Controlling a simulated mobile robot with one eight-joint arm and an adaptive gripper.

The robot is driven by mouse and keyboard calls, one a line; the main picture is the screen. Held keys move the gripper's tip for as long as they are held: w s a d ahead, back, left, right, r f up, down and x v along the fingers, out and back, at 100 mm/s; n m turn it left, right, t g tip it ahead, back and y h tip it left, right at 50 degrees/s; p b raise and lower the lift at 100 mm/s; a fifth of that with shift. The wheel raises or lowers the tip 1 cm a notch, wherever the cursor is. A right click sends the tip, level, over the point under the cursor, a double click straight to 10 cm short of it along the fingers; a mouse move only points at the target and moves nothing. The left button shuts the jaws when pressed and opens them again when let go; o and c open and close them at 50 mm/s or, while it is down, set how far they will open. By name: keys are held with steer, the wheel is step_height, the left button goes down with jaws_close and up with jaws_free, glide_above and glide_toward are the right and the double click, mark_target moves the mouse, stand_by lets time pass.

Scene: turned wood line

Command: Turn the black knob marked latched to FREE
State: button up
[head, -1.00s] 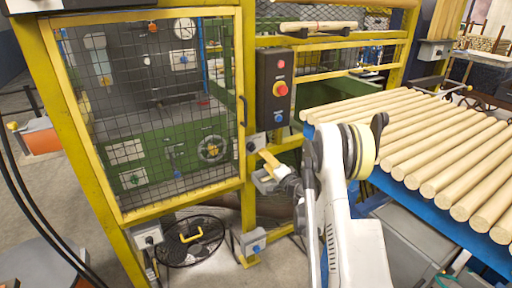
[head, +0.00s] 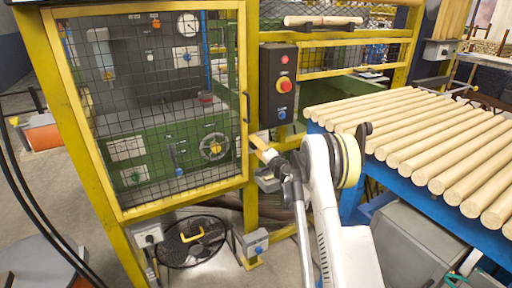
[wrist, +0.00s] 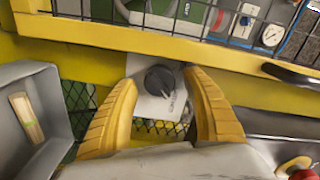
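The black knob (wrist: 160,80) sits on a pale plate (wrist: 150,105) fixed to the yellow fence post. In the wrist view it lies just beyond and between the two yellow fingertips of my gripper (wrist: 165,90). The fingers are spread apart and do not visibly touch the knob. Lettering runs along the plate beside the knob, too small to read for certain. In the head view my gripper (head: 262,155) is at the post below the button box, and it hides the knob there.
A mesh door (head: 150,110) with a dark handle (head: 245,108) is left of the post. A black button box (head: 279,85) with a red button is just above my gripper. A grey open box (wrist: 35,115) is close at left in the wrist view. Wooden rods (head: 420,140) lie at right.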

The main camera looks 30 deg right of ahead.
steer(key=c, duration=1)
steer(key=shift+c, duration=0.3)
steer(key=o, duration=1.2)
steer(key=shift+s, duration=0.1)
steer(key=s, duration=1.2)
steer(key=shift+d, duration=0.2)
steer(key=shift+w, duration=0.1)
